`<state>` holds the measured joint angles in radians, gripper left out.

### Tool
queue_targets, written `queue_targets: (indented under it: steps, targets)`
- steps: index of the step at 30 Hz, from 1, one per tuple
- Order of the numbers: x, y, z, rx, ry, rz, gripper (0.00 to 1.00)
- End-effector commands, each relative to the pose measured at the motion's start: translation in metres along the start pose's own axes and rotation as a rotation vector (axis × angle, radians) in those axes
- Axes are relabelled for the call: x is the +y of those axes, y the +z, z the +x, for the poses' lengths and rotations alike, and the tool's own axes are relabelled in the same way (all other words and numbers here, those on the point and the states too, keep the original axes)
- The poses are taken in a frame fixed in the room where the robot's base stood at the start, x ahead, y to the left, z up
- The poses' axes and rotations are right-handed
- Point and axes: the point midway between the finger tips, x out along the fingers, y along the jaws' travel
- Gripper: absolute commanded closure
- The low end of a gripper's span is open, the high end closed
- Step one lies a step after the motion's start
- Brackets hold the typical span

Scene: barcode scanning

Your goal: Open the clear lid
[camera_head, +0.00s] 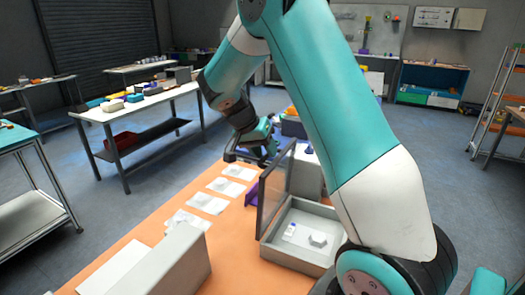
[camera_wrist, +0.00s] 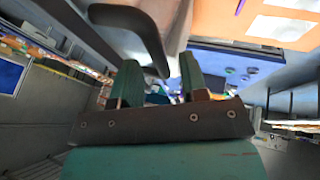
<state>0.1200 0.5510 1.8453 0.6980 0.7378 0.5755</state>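The clear lid (camera_head: 272,192) is a see-through panel in a dark frame. In the head view it stands steeply upright along the left side of a light grey box (camera_head: 268,250). The box's top is uncovered, and a small white bottle (camera_head: 290,231) and a small white block (camera_head: 318,240) lie inside. My gripper (camera_head: 240,156) is beyond and left of the lid's top edge; I cannot tell whether it touches the lid. In the wrist view its two teal fingers (camera_wrist: 160,78) are apart, with no held object clear between them.
The orange table (camera_head: 235,255) carries several flat white packets (camera_head: 207,203) left of the lid. A light grey block (camera_head: 170,262) stands at the front left. A purple item (camera_head: 251,195) is close behind the lid. My arm hides the area right of the box.

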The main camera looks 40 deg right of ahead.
Motion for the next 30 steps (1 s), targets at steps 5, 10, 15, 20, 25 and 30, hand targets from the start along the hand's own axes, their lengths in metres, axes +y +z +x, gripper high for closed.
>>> queue_targets:
  steps: [5, 10, 15, 20, 25, 30]
  targets:
    - [0.000, 0.000, 0.001, 0.000, 0.001, 0.001, 0.60]
    - [-0.002, 0.000, -0.009, 0.004, -0.002, -0.001, 0.60]
    - [-0.003, 0.001, -0.042, 0.005, -0.006, 0.000, 0.60]
    - [-0.003, 0.001, -0.086, 0.004, -0.007, -0.002, 0.60]
    - [-0.001, 0.000, -0.130, 0.003, -0.004, -0.002, 0.60]
    - [0.000, -0.001, -0.161, 0.001, -0.002, -0.002, 0.60]
